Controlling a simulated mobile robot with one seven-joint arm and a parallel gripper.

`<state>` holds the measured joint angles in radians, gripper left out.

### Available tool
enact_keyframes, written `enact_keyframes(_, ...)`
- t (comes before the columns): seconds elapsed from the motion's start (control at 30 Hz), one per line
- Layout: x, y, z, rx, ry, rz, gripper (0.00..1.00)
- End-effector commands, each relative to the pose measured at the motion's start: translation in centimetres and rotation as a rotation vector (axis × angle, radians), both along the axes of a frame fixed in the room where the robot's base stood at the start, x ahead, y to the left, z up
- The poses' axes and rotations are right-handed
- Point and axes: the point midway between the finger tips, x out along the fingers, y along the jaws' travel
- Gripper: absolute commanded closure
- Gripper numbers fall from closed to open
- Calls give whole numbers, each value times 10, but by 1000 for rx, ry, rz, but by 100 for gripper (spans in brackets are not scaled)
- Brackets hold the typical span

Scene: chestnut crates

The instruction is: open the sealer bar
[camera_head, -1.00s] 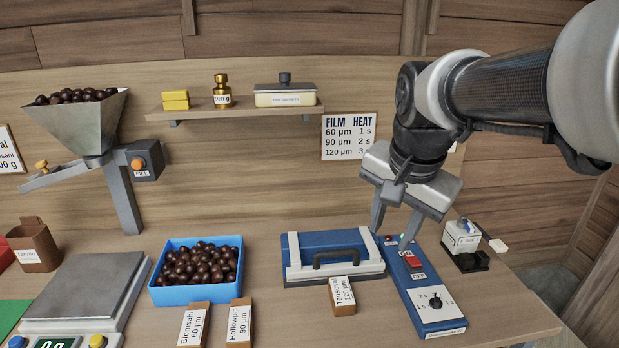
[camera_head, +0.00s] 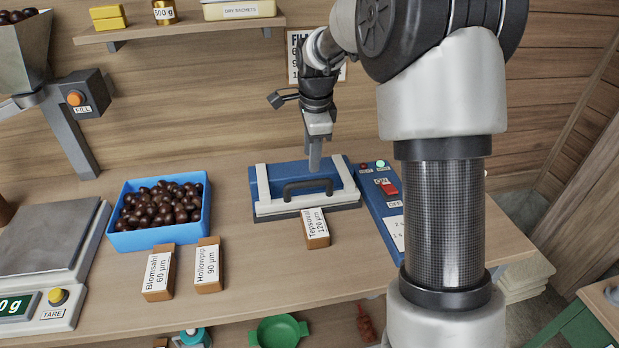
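The sealer (camera_head: 262,207) stands on the workbench, blue with two white side strips. Its bar with the dark grey handle (camera_head: 308,184) lies down flat along the front, so it looks closed. My gripper (camera_head: 315,166) points down just above and behind the handle, over the blue top. The fingers are seen edge-on and overlap, so their opening is hidden; whether they touch the sealer cannot be told. The control panel (camera_head: 383,207) to the right has a red switch (camera_head: 388,188) and a lit green lamp (camera_head: 380,163).
A brown block labelled "Tepsovaa 120 µm" (camera_head: 316,228) stands right in front of the sealer. Two more labelled blocks (camera_head: 159,272) and a blue crate of chestnuts (camera_head: 122,240) are to the left. A shelf (camera_head: 190,30) hangs behind.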

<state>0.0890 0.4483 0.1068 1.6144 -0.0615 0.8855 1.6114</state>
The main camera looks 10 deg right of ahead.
Motion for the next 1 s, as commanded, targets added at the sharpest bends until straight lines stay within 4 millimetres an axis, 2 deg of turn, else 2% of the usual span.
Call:
enact_keyframes(0.03,1,0,-13,1,4,0,64)
enact_keyframes(0.2,8,0,-48,1,4,1,64)
enact_keyframes(0.4,15,0,-78,1,2,2,64)
enact_keyframes(0.6,18,0,-91,1,-1,1,64)
enact_keyframes(0.87,18,0,-92,1,-1,1,64)
enact_keyframes(1.0,18,0,-92,0,-1,1,85)
